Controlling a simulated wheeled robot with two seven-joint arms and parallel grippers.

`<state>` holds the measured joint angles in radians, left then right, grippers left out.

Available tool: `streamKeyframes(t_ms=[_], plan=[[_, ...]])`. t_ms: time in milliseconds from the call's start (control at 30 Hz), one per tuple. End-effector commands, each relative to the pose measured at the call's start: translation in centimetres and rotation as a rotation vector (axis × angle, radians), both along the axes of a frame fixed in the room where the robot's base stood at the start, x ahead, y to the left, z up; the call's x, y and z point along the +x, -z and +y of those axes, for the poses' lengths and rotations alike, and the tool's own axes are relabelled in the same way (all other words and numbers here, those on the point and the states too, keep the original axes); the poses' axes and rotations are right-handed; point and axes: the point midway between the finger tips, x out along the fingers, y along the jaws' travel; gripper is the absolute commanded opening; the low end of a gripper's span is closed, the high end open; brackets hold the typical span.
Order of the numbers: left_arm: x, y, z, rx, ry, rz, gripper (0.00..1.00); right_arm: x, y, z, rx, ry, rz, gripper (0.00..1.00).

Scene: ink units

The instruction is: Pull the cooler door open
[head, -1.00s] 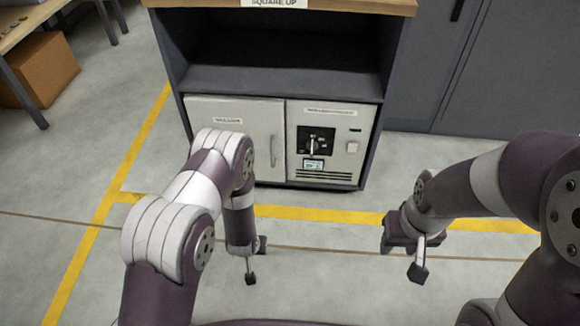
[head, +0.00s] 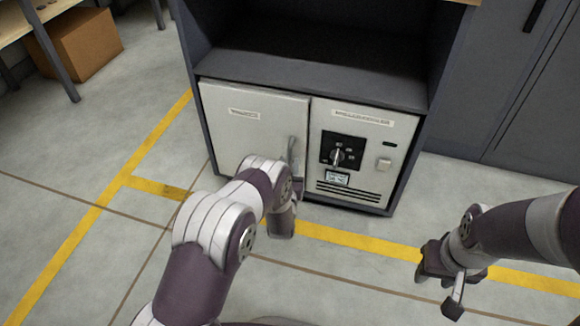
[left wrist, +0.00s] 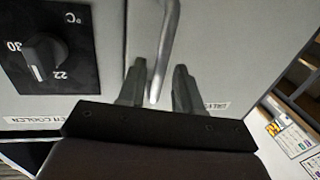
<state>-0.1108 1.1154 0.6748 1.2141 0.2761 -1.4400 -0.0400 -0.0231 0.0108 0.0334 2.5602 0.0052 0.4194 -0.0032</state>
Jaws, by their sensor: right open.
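The cooler door (head: 240,125) is the pale left-hand panel low in the dark cabinet, and it looks shut. Its vertical bar handle (head: 292,150) is near the door's right edge. My left gripper (left wrist: 160,67) is at the handle. In the left wrist view its two fingers are apart, with the handle bar (left wrist: 166,40) showing between them; I see no finger pressed on it. In the head view my left wrist hides most of this gripper and the handle's lower part. My right gripper (head: 440,287) is open and empty above the floor at right.
Right of the door is a fixed panel (head: 350,190) with a dial (head: 338,155), a small display, a switch and a vent. An open dark shelf (head: 310,65) is above. Grey lockers (head: 510,90) stand at right, a cardboard box (head: 78,45) at far left. The floor before the door is clear.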

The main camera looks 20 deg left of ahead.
Motion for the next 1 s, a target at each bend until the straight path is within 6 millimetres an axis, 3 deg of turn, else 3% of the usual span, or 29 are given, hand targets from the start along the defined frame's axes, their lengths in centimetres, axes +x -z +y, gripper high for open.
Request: streamKeyframes(t_ms=[33,200,467,567,833,1000], plan=[[0.8,0.5,0.1,-0.001,-0.001,-0.002,0.34,0.0,1.0,0.0,0.0,0.0,0.0,0.43],[2.4,0.1,0.4,-0.001,0.0,0.001,0.34,0.0,1.5,0.0,0.0,0.0,0.0,0.43],[2.5,-0.1,0.4,0.0,0.001,0.001,0.34,0.0,1.4,0.0,0.0,0.0,0.0,0.43],[2.5,-0.1,0.4,0.0,0.001,0.001,0.02,0.0,1.4,0.0,0.0,0.0,0.0,0.43],[2.3,-0.1,0.4,0.0,0.007,0.003,0.0,0.0,1.2,0.0,0.0,0.0,0.0,0.43],[0.9,-0.3,0.8,0.0,0.05,0.005,0.0,0.0,0.2,0.0,0.0,0.0,0.0,0.43]])
